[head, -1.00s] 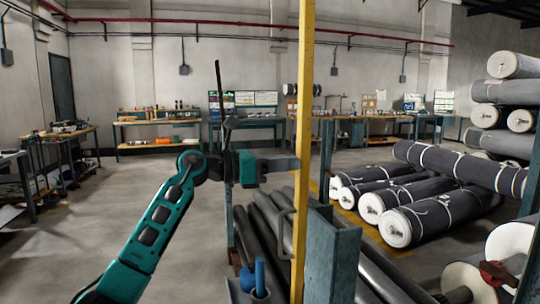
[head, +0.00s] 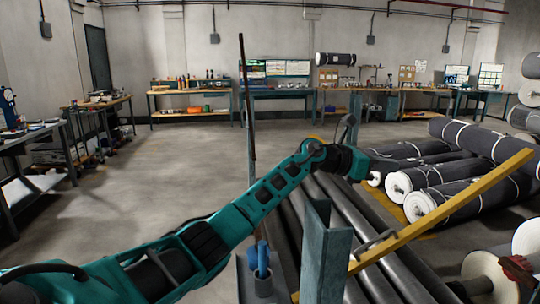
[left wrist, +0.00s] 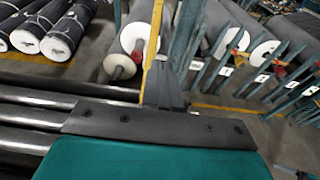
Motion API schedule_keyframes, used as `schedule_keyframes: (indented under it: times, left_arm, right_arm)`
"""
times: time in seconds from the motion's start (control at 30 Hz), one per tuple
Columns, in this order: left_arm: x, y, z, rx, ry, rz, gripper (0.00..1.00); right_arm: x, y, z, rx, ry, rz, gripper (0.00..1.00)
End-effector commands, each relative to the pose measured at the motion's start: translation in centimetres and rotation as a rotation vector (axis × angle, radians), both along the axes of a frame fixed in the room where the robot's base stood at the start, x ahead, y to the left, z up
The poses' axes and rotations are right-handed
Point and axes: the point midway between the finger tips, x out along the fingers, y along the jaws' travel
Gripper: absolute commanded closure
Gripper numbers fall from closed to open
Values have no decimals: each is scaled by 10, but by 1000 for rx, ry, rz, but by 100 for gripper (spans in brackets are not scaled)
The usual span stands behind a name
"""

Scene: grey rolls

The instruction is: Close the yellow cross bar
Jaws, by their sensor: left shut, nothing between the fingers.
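The yellow cross bar (head: 450,205) slants in the head view from low by a teal post (head: 325,262) up to the right, above the dark rolls. A small handle (head: 372,243) sits on it. In the left wrist view the bar (left wrist: 155,40) runs upward, right by the fingertips. My left gripper (head: 369,165) is at the end of the outstretched teal arm, left of and apart from the bar's upper end in the head picture. Its dark fingers (left wrist: 165,88) are shut and empty. I cannot tell whether they touch the bar. My right gripper is out of view.
Long dark rolls (head: 330,210) lie beneath my left arm. Grey rolls with white ends (head: 440,190) lie on the floor at right. Open floor (head: 170,170) lies at left; workbenches line the back wall.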

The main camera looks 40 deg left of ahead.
Motion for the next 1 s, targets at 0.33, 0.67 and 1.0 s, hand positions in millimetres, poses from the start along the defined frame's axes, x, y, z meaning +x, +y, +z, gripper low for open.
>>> schedule_keyframes:
  times: [0.33,0.67,1.0]
  left_arm:
    - [26,-23,-16,110,128,0,100]
    - [37,-32,-27,162,189,0,100]
    - [38,-33,-29,169,198,0,100]
  right_arm:
    - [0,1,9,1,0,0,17]
    - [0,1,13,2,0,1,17]
    - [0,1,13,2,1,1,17]
